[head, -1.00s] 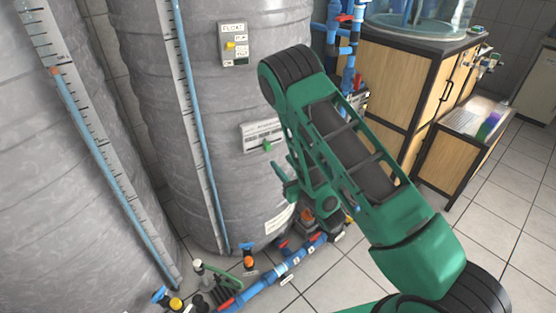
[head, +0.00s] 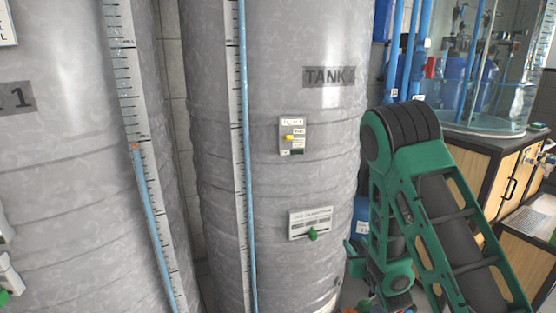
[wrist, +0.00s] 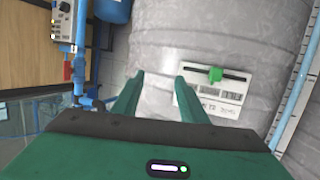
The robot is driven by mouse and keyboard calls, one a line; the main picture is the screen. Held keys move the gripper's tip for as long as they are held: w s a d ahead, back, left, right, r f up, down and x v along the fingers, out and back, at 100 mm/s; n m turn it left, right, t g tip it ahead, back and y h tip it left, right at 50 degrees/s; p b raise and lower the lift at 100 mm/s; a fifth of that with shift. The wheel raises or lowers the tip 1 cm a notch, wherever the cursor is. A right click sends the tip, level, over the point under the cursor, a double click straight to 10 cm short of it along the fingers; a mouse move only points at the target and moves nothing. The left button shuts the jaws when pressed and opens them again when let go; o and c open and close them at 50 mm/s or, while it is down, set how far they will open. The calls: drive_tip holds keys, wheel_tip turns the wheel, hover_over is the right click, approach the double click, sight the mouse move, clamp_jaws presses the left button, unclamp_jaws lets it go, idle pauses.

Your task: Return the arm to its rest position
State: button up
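My gripper (wrist: 159,77) shows in the wrist view with its two green fingers apart and nothing between them. In the head view my green arm is folded at the right, elbow up. My gripper (head: 356,258) is partly hidden there by the arm and sits just right of the same plate (head: 310,222) on the middle tank (head: 270,190).
A float switch box (head: 293,136) is on the tank. Another tank (head: 60,200) stands at the left, with scales and blue tubes. Blue pipes (head: 408,50) and a wooden cabinet (head: 480,165) are behind my arm. The wrist view shows a red valve (wrist: 68,70) on pipework.

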drive_tip(key=s+d+r+m+g+h, duration=0.2)
drive_tip(key=s+d+r+m+g, duration=0.15)
drive_tip(key=s+d, duration=0.35)
drive_tip(key=s+d+r+m+g+h, duration=0.2)
drive_tip(key=s+d+r+g, duration=0.3)
drive_tip(key=d, duration=0.5)
drive_tip(key=s+a+r+m+g+y, duration=0.1)
drive_tip(key=s+r+g, duration=0.2)
drive_tip(key=s, duration=1.2)
drive_tip(key=s+a+r+m+g+y, duration=0.1)
drive_tip(key=s+a+r+g+y, duration=0.1)
drive_tip(key=s, duration=1.4)
wheel_tip(320, 180, up, 3)
drive_tip(key=shift+s+f+g, duration=0.15)
drive_tip(key=shift+s+g, duration=0.15)
drive_tip(key=shift+g, duration=0.55)
drive_tip(key=shift+w+f, duration=0.25)
drive_tip(key=shift+w, duration=0.4)
